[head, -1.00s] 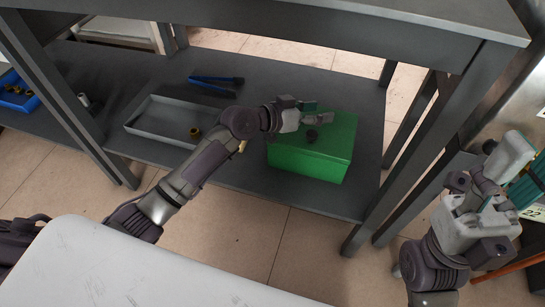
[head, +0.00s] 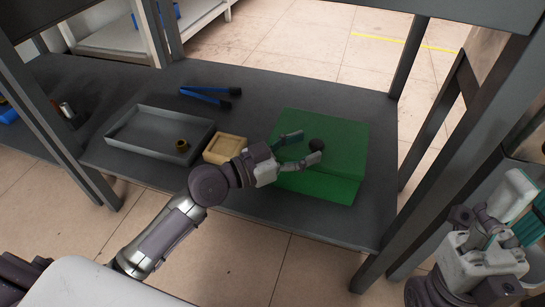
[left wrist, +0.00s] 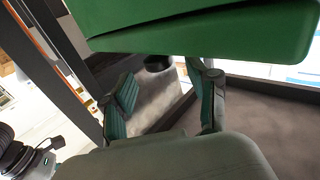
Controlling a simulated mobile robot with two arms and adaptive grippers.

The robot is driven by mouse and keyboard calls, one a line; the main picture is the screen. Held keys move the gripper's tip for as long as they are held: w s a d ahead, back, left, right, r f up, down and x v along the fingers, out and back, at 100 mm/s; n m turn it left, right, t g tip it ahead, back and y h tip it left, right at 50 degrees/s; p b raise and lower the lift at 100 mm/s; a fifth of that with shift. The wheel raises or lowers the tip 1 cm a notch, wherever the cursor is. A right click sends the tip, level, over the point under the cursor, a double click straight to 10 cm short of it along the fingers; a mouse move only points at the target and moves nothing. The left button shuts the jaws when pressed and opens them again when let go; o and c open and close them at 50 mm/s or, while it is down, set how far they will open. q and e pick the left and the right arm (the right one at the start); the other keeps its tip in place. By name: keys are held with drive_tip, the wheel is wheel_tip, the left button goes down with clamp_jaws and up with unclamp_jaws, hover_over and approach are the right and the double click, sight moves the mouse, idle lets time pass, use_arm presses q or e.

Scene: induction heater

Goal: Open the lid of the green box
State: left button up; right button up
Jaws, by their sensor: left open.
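The green box (head: 318,187) stands on the grey shelf, and its lid (head: 345,140) looks closed. A round black knob (head: 316,145) is on the lid. My left gripper (head: 306,146) is open at the lid, with one finger on each side of the knob's near side; contact cannot be told. In the left wrist view the green lid (left wrist: 200,35) fills the top, the knob (left wrist: 158,63) hangs at its edge, and my open left fingers (left wrist: 163,100) are apart with nothing between them. My right gripper (head: 490,232) is at the far right, away from the box; its jaw state is unclear.
A grey tray (head: 120,132) holding a small brass ring (head: 182,146) lies left of the box. A wooden tray (head: 212,156) sits beside my left wrist. Blue-handled pliers (head: 208,95) lie behind. A table leg (head: 410,195) stands right of the box.

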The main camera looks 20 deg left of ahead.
use_arm(q)
drive_tip(key=v, duration=0.7)
drive_tip(key=shift+b, duration=0.35)
drive_tip(key=shift+s+a, duration=0.15)
